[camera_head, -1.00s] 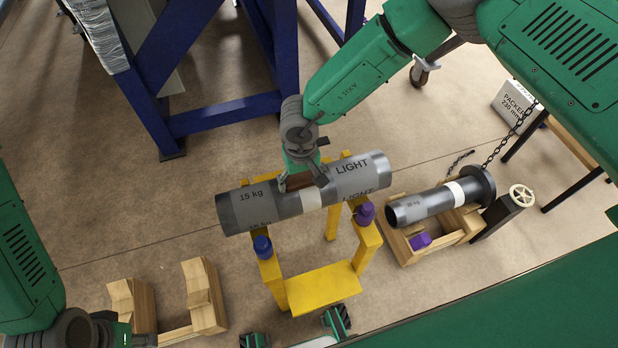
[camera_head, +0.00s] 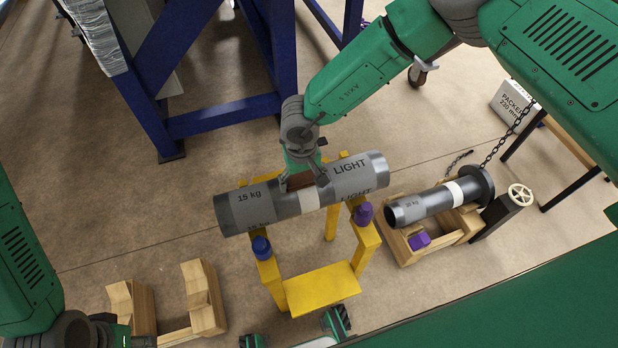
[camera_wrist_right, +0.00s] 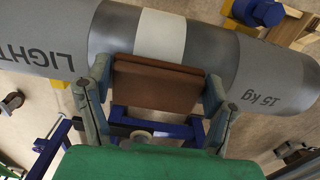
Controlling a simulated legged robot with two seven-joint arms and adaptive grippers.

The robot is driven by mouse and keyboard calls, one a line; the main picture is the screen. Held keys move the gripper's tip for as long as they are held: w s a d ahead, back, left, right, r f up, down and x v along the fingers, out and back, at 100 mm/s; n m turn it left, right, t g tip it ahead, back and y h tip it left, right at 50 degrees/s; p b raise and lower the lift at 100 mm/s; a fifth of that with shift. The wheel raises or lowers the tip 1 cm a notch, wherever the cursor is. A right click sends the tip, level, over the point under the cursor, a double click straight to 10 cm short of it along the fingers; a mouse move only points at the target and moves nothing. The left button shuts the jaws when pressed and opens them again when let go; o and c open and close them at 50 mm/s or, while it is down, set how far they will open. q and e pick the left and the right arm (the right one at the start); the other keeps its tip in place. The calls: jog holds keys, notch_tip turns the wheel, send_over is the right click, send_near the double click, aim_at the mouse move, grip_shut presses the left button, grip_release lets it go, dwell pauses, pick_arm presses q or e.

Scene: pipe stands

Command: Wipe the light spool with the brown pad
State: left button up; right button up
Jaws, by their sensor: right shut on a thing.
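The light spool (camera_head: 256,207) is a grey cylinder with a white middle band, lettered LIGHT and 15 kg. It lies across a yellow stand (camera_head: 322,288). My right gripper (camera_head: 302,182) is above and behind its middle, shut on the brown pad (camera_wrist_right: 155,87). In the right wrist view the pad sits between both fingers, beside the spool's white band, and seems to touch the spool; the exact contact is hidden. In the head view the pad is mostly hidden behind the spool's top edge.
A smaller dark spool (camera_head: 435,203) lies in a wooden cradle (camera_head: 450,236) to the right. An empty wooden cradle (camera_head: 204,298) stands lower left. A blue frame (camera_head: 225,116) stands behind.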

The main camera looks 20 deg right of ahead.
jog(key=shift+s+a+f, duration=0.2)
jog(key=shift+s+a, duration=0.1)
jog(key=shift+a, duration=0.15)
jog(key=shift+w+a+r+p, duration=0.15)
jog(key=shift+a+r+p, duration=0.05)
jog(key=shift+r+p, duration=0.45)
jog(key=shift+r, duration=0.4)
jog(key=shift+w+d, duration=0.1)
jog(key=shift+d, duration=0.2)
jog(key=shift+d, duration=0.1)
